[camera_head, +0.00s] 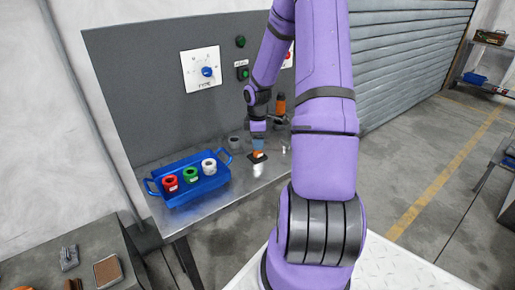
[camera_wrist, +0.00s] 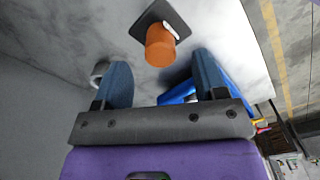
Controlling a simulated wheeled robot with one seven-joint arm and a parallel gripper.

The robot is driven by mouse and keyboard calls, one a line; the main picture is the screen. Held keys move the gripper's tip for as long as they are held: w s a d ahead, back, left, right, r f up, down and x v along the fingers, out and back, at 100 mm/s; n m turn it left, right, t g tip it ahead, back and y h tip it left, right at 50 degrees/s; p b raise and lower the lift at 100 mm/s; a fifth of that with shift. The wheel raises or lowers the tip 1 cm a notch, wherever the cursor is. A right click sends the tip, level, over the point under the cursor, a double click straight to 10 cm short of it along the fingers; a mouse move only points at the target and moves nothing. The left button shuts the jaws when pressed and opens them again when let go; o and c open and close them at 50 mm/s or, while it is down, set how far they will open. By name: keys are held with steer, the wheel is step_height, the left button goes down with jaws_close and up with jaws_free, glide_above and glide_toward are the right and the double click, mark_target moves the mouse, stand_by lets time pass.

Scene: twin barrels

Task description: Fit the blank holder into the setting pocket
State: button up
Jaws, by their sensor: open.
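My gripper (camera_head: 258,144) is open and empty over the bench, its blue fingers pointing down. In the wrist view, the gap between its fingertips (camera_wrist: 160,60) lies near an orange cylinder (camera_wrist: 160,46) on a dark square plate (camera_wrist: 140,22) with a white tag. The orange cylinder also shows just below the gripper in the head view (camera_head: 258,154). A grey ring-shaped piece (camera_head: 235,142) stands left of the gripper; it is partly hidden by a finger in the wrist view (camera_wrist: 98,72). I cannot tell which piece is the blank holder or the setting pocket.
A blue tray (camera_head: 205,191) on the bench's left holds a red (camera_head: 170,184), a green (camera_head: 190,175) and a white holder (camera_head: 209,166). A panel with a blue knob (camera_head: 207,72) stands behind. An orange and dark object (camera_head: 280,104) stands right of my gripper. The front strip is clear.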

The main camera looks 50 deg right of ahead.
step_height(320, 180, up, 6)
steer(key=shift+f, duration=0.1)
stand_by(0.7)
